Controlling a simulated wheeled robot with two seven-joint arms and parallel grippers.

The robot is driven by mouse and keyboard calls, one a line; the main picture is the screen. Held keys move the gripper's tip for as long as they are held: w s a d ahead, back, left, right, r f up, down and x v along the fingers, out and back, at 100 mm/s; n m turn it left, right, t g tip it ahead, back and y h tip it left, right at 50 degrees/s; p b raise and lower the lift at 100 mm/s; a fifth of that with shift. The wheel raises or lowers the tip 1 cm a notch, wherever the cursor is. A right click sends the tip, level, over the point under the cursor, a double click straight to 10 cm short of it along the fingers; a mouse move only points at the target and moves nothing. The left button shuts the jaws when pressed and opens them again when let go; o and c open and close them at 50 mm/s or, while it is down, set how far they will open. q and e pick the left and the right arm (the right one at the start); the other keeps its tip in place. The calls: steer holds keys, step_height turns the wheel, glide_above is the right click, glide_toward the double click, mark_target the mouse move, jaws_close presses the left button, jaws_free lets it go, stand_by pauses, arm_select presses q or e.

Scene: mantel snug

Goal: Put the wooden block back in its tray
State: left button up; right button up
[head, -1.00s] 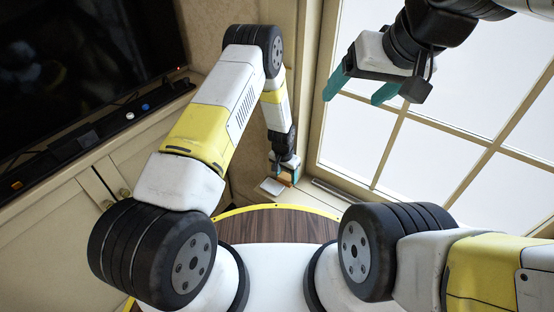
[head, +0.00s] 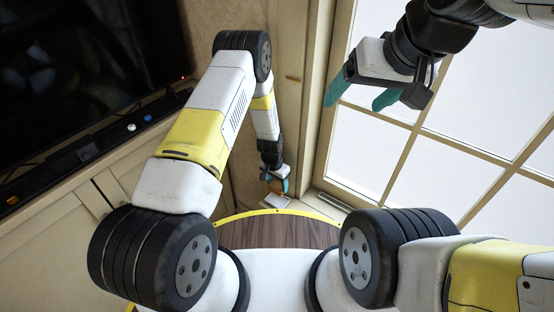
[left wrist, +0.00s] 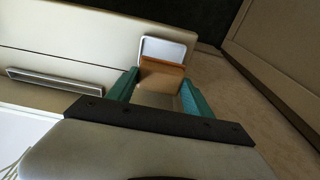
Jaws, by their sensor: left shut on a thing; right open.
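The wooden block (left wrist: 160,68) is orange-brown and sits between the teal fingers of my left gripper (left wrist: 160,92), which is shut on it. In the head view my left gripper (head: 275,182) hangs over the corner beside the window, with a small part of the block (head: 279,189) showing. The tray (left wrist: 164,48) is small and white with a raised rim; it lies just beyond the block, which hides its near part. It also shows in the head view (head: 275,202), below the gripper. I cannot tell whether block and tray touch. My right gripper (head: 361,92) is open and empty, high before the window.
A grey metal bar (left wrist: 55,83) lies on the pale ledge (left wrist: 75,45), left of the tray in the wrist view. A black screen (head: 80,65) and a dark shelf device (head: 84,152) are at the left. The window (head: 450,110) fills the right side.

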arm_select(q)
steer(key=shift+f, duration=3.45)
steer(key=shift+f, duration=0.2)
steer(key=o, duration=1.7)
steer(key=shift+c, duration=0.2)
steer(key=r, duration=0.5)
steer(key=s+r, duration=0.1)
steer(key=r, duration=0.1)
steer(key=shift+a+r, duration=0.3)
steer(key=shift+r, duration=0.05)
